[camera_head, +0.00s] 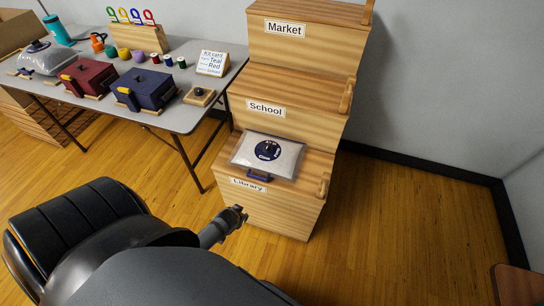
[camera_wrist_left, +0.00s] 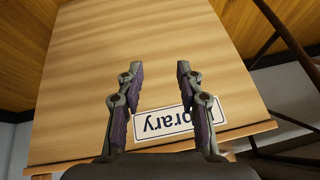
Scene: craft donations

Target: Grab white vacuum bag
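A clear-white vacuum bag (camera_head: 284,163) with a round dark blue valve patch lies flat on top of the Library step, with a dark blue handle at its front edge. A second whitish bag (camera_head: 45,62) lies at the left end of the table. My left gripper (camera_head: 238,213) is in front of the Library box, lower than the bag and apart from it. In the left wrist view the left gripper (camera_wrist_left: 160,90) is open and empty, facing the wooden front with the Library label (camera_wrist_left: 178,121). The bag is not in that view. My right gripper is not in view.
The stepped wooden shelf has School (camera_head: 265,108) and Market (camera_head: 285,29) labels above.

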